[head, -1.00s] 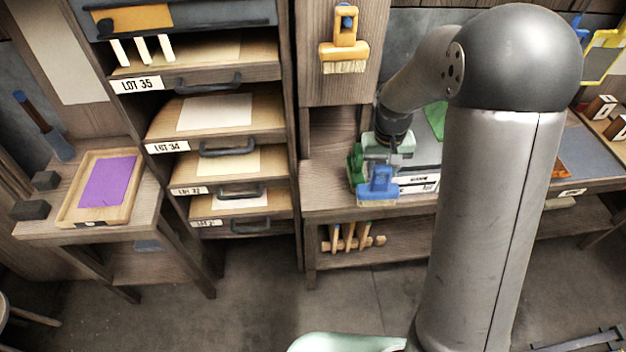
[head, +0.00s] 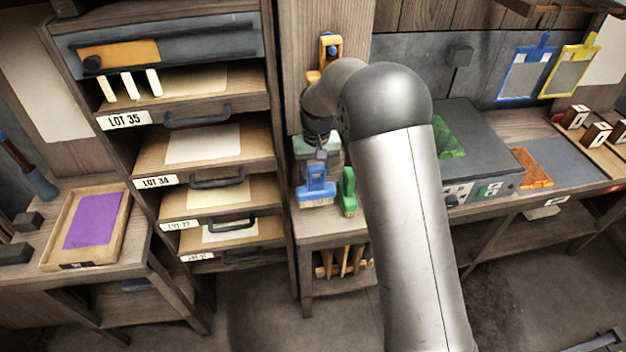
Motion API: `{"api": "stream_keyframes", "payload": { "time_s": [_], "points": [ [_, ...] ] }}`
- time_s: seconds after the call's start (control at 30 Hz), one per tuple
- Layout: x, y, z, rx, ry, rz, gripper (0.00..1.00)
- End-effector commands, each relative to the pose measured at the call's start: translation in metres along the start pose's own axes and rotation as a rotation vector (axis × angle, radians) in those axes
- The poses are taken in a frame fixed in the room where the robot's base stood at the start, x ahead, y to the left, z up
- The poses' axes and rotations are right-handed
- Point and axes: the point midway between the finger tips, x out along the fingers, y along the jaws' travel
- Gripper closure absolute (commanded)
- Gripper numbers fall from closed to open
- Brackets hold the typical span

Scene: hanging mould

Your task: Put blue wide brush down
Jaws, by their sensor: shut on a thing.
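The blue wide brush (head: 316,187) is in my gripper (head: 317,168) in the head view, with its handle up and pale bristles down. My gripper is shut on its handle. The brush is over the left end of the wooden bench (head: 330,228), left of a green brush (head: 348,192). I cannot tell whether its bristles touch the bench top. My fingertips are small here and partly hidden by the brush.
A yellow brush (head: 331,46) hangs on the wooden post behind my arm, mostly hidden. A grey box (head: 470,150) stands to the right on the bench. The drawer cabinet (head: 283,190) with lot labels is close on the left. An orange piece (head: 532,168) lies further right.

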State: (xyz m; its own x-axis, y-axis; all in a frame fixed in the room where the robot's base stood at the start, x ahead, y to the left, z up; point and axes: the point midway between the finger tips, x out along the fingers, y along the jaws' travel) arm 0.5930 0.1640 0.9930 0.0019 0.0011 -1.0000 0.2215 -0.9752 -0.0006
Motion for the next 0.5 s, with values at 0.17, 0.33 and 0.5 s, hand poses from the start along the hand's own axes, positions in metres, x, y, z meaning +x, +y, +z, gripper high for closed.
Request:
{"api": "stream_keyframes", "payload": {
  "time_s": [0.17, 0.33, 0.5],
  "points": [
    [0.009, -0.004, -0.006, 0.000, 0.000, 0.000, 0.75],
    [0.036, -0.007, -0.009, 0.001, 0.000, 0.000, 0.75],
    [0.044, -0.007, -0.009, 0.000, 0.002, -0.001, 0.75]
  ]
}}
